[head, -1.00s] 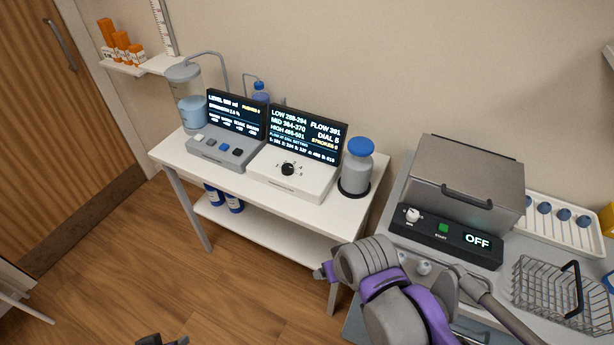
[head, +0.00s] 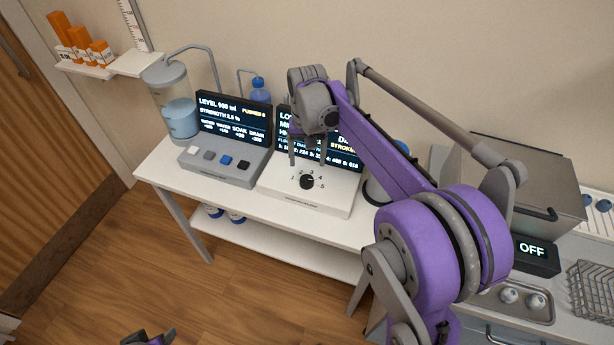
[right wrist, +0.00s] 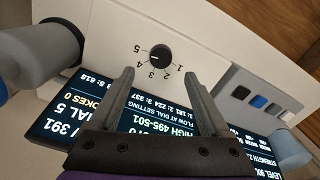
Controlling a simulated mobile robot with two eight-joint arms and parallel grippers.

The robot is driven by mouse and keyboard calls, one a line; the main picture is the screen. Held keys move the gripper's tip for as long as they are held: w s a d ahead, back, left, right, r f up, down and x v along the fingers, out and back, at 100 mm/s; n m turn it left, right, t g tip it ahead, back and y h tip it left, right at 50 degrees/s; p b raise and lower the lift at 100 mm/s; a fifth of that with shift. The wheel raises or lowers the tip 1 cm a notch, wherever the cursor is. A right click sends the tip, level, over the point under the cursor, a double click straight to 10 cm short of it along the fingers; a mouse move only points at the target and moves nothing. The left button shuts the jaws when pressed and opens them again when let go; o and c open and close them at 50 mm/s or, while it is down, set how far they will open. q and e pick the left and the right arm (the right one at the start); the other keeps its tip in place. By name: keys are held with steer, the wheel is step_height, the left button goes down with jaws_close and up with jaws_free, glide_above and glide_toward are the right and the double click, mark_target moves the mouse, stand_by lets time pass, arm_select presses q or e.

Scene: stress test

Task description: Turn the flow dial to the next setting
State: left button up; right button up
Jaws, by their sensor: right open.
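The flow dial (head: 307,181) is a round black knob on a white unit (head: 290,197) with numbers 1 to 5 around it. In the right wrist view the dial (right wrist: 159,54) lies just beyond my right fingertips. My right gripper (head: 307,160) is open above and behind the dial, pointing down at the unit, apart from the knob. In the right wrist view its two fingers (right wrist: 158,78) are spread and empty. The flow screen (head: 345,155) behind is partly hidden by my right arm; the wrist view shows DIAL 5. My left gripper (head: 150,338) is only partly visible at the bottom edge.
A grey unit (head: 225,167) with several buttons and a screen stands left of the dial unit. A clear water tank (head: 178,110) is further left. A grey bottle with a blue cap stands to the right, mostly hidden by my arm. Floor in front is clear.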

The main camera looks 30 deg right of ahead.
mark_target(307, 179)
step_height(307, 179, down, 8)
steer(key=shift+w+r, duration=0.1)
steer(key=shift+c, duration=0.2)
jaws_close()
stand_by(0.3)
